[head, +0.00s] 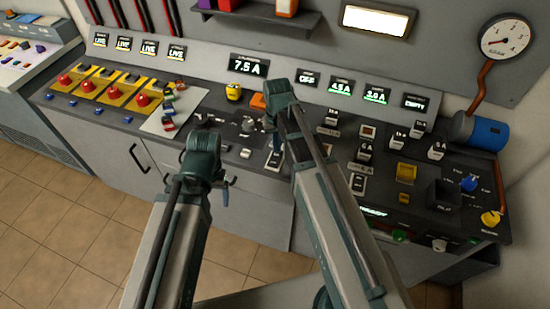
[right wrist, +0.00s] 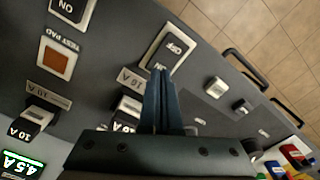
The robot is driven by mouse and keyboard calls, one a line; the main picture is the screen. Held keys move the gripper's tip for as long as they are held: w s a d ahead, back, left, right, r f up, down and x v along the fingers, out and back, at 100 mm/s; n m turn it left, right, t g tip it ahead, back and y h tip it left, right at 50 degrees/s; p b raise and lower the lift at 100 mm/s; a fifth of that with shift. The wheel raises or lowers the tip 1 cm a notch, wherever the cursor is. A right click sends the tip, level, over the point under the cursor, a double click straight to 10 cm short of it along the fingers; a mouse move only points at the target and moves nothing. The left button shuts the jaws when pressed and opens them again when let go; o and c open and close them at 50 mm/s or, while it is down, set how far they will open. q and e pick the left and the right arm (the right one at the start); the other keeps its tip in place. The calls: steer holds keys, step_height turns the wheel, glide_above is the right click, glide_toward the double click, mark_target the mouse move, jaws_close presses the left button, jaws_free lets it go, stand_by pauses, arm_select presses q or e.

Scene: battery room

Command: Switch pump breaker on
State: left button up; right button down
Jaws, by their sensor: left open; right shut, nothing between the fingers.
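In the right wrist view a white-framed rocker switch (right wrist: 170,48) reads OFF, and a second rocker (right wrist: 72,9) reads ON. A breaker marked 16 A (right wrist: 128,106) is partly hidden by my gripper, and one marked 10 A (right wrist: 37,116) sits to its left. I cannot read which one is the pump breaker. My right gripper (right wrist: 161,74) is shut and empty, its tips at the near edge of the OFF rocker's frame; contact is unclear. In the head view it (head: 269,127) is over the middle of the console. My left gripper (head: 222,192) is open in front of the console's front edge.
Red knobs on yellow panels (head: 103,90) stand at the console's left. An orange test pad (right wrist: 57,60) lies near the rockers. A yellow cover (head: 406,173), a blue motor (head: 482,131) and a gauge (head: 506,40) are at the right. Floor is clear at lower left.

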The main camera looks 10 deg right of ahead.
steer(key=shift+f+b, duration=0.95)
steer(key=shift+f, duration=0.05)
stand_by(0.4)
steer(key=shift+r, duration=0.1)
step_height(320, 180, up, 7)
steer(key=p, duration=0.7)
steer(key=shift+a, duration=0.1)
steer(key=s+a+n+h, duration=0.1)
steer(key=s+a+n, duration=0.3)
steer(key=s+a, duration=0.6)
steer(key=s, duration=0.4)
steer(key=shift+s+a+n, duration=0.15)
steer(key=shift+n, duration=0.15)
